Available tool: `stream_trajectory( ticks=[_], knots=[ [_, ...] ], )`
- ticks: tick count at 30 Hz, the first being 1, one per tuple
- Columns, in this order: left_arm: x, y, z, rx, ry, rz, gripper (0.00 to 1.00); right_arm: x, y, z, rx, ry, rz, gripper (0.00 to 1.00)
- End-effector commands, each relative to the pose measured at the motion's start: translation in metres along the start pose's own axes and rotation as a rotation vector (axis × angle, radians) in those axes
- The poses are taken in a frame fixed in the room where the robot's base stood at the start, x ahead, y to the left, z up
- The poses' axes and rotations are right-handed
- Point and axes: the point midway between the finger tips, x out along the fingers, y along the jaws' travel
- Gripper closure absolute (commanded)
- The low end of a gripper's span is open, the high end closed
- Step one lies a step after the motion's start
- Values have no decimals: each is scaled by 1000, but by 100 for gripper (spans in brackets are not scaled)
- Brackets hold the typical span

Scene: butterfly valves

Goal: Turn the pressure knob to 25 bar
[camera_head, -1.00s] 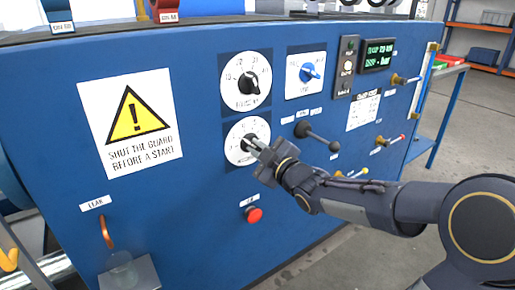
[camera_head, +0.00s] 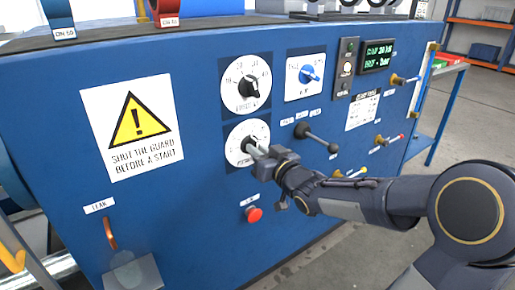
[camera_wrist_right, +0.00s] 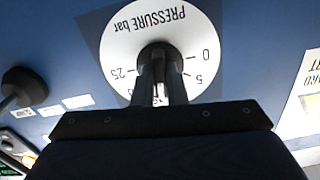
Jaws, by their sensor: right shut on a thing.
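The pressure dial is a round white plate on the blue panel, low in the middle of the head view (camera_head: 236,147). In the right wrist view the dial (camera_wrist_right: 120,45) appears upside down, with "PRESSURE bar", 0, 5 and 25 legible. Its black knob (camera_wrist_right: 160,50) sits at the dial's centre, between the fingers of my right gripper (camera_wrist_right: 161,88). In the head view my right gripper (camera_head: 258,153) reaches the dial from the right and is shut on the knob. The knob's pointer is hidden by the fingers. My left gripper is not in view.
A second dial with a black knob (camera_head: 247,85) is just above. A blue-knob selector (camera_head: 308,74), a black lever (camera_head: 315,136) and a green-text display (camera_head: 378,55) lie to the right. A red button (camera_head: 254,214) is below my gripper.

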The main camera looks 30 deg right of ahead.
Motion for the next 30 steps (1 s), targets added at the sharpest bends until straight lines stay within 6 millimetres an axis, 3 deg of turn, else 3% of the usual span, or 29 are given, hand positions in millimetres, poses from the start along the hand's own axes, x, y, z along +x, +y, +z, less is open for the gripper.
stream_trajectory(
  ticks=[30],
  knots=[
    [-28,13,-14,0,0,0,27,0,0,0,964,-5,4,100]
  ],
)
